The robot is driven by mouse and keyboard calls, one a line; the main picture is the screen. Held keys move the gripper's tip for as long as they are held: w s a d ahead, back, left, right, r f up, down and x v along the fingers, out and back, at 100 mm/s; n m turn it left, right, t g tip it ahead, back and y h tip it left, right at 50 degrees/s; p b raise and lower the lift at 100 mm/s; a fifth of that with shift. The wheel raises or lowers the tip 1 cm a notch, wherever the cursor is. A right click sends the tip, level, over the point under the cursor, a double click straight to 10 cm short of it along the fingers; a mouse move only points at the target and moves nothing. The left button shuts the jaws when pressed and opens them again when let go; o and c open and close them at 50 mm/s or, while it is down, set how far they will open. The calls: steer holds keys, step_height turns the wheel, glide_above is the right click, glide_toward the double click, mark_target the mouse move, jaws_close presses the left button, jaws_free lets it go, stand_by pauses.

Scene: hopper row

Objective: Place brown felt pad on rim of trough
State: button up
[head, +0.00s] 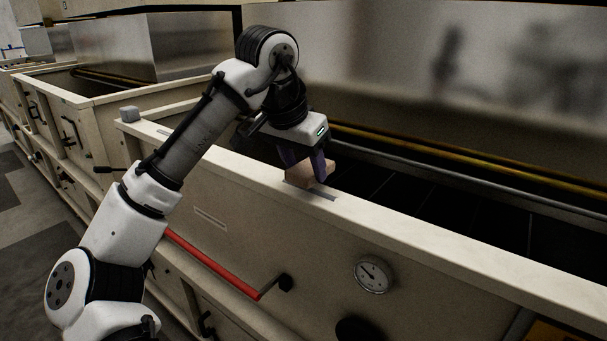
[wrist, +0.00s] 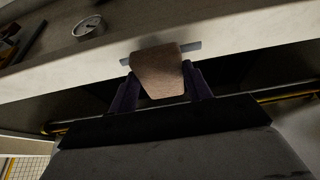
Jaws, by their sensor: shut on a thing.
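The brown felt pad (wrist: 158,72) is a small tan-brown block between the two dark fingers of my gripper (wrist: 160,92). In the head view the pad (head: 301,174) is at the top of the trough's cream rim (head: 420,236), with my gripper (head: 307,160) pointing down over it. The gripper is shut on the pad. The pad's lower edge looks very close to the rim or touching it; I cannot tell which. A grey-blue strip (head: 322,194) on the rim shows beside the pad, and the pad partly covers it in the wrist view.
A small grey block (head: 129,114) sits on the rim's far left end. A round gauge (head: 373,274) and a red bar handle (head: 215,266) are on the front panel. Behind the rim is the dark trough interior (head: 450,205), with a yellow rail (head: 420,153) along its back.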

steer(key=shift+f, duration=1.3)
steer(key=shift+f, duration=0.15)
steer(key=o, duration=1)
steer(key=shift+o, duration=0.2)
steer(key=b+v, duration=0.1)
steer(key=v, duration=1.1)
steer(key=shift+r, duration=0.2)
steer(key=shift+w, duration=0.1)
